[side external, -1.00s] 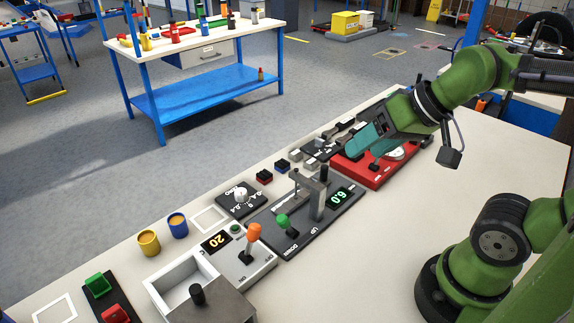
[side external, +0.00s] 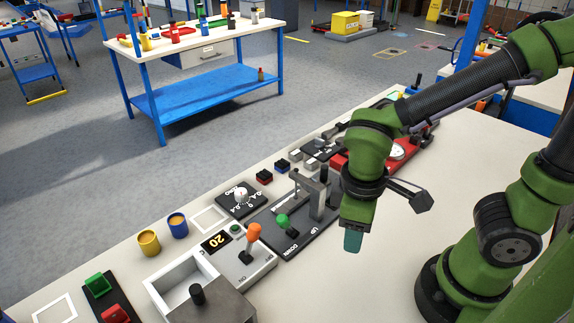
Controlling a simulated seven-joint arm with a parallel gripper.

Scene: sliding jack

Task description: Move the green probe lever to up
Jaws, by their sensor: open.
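The green probe lever (side external: 283,223) stands on a dark grey panel (side external: 290,247) marked UP and DOWN, in the middle of the side external view. Its knob is at the near left part of the panel, between the two marks; I cannot tell its exact setting. A grey metal post (side external: 318,198) with an arm rises from the same panel. My gripper (side external: 353,243) points down to the right of the panel, apart from the lever. Its teal fingers are open and seem empty. My wrist hides the panel's display.
A grey box with an orange lever (side external: 254,236) and a 20 display stands left of the panel. A white open bin (side external: 187,283) adjoins it. A black dial plate (side external: 240,198) lies behind. A red device (side external: 384,165) stands beyond my wrist. The table's near right is clear.

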